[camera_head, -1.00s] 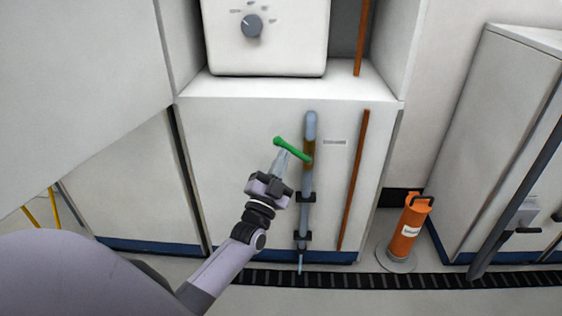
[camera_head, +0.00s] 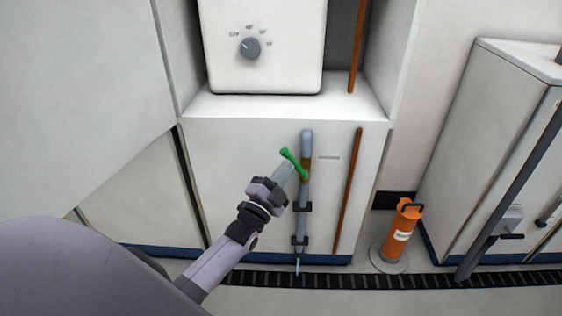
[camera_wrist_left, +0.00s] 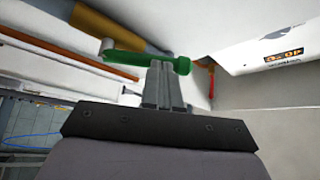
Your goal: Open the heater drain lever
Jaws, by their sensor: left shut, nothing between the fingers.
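The green drain lever (camera_head: 294,161) is on the brass-coloured section of a grey vertical drain pipe (camera_head: 304,222) on the white cabinet front. Its free end points up and to the left. My left gripper (camera_head: 284,168) is shut and empty, with its fingertips at the lever. In the left wrist view the green lever (camera_wrist_left: 140,62) lies across the picture just beyond the shut fingertips (camera_wrist_left: 160,66); I cannot tell whether they touch it. The white heater (camera_head: 265,70) with a grey dial (camera_head: 250,48) stands above. My right gripper is not in view.
A copper pipe (camera_head: 347,190) runs just right of the drain pipe. An orange cylinder (camera_head: 401,230) stands on the floor to the right. A dark slotted floor channel (camera_head: 400,281) runs along the cabinet's foot. A white cabinet (camera_head: 490,140) stands at the far right.

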